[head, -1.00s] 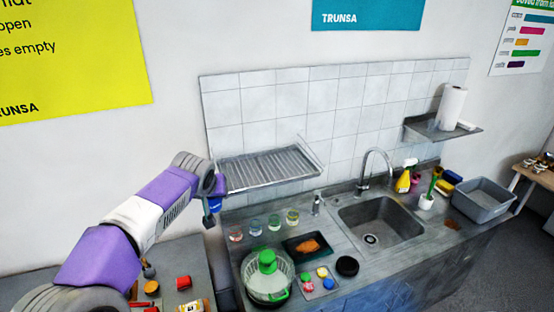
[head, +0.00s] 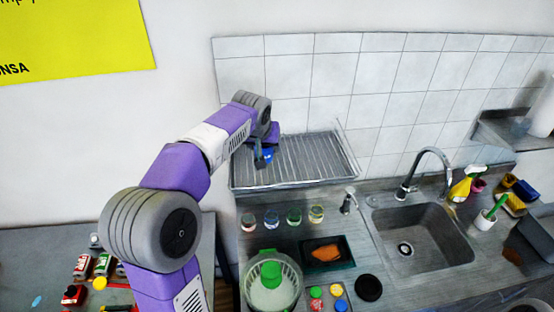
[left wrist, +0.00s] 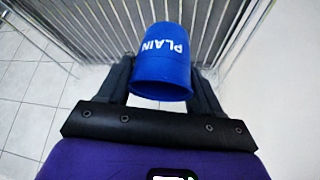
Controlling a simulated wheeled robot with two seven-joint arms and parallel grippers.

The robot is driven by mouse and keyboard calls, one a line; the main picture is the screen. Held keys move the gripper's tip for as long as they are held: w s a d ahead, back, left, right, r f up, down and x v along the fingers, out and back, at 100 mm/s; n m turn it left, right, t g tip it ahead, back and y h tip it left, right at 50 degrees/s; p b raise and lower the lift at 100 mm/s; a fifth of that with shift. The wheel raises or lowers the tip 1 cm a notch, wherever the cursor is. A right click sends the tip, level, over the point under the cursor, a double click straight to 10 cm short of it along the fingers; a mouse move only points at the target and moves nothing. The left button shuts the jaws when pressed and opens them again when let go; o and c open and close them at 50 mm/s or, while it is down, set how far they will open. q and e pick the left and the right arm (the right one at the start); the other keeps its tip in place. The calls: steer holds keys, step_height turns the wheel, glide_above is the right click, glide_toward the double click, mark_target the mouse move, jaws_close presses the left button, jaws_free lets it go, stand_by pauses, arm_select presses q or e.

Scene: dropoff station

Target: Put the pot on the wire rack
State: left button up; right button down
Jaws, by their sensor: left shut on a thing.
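A blue pot (left wrist: 165,62) with white letters PLAIN is between the fingers of my left gripper (left wrist: 162,88) in the left wrist view. The gripper is shut on it. In the head view the pot (head: 267,155) shows small, partly hidden by my left gripper (head: 262,157), over the left part of the wire rack (head: 315,165). I cannot tell whether the pot touches the bars. My right gripper is out of view.
The rack's middle and right are bare. Below it on the counter stand several glasses (head: 294,216), a dark tray (head: 341,257) with an orange thing, and a bowl with a green knob (head: 271,275). A tap (head: 415,175) and sink (head: 425,240) are to the right.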

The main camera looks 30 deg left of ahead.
arm_select(q)
steer(key=shift+s+f, duration=0.15)
steer(key=shift+f, duration=0.45)
steer(key=shift+s+f, duration=0.15)
steer(key=shift+f, duration=0.4)
steer(key=shift+w+f, duration=0.2)
steer(key=shift+f, duration=1.9)
steer(key=o, duration=1)
steer(key=b+v, duration=0.1)
steer(key=v, duration=1.1)
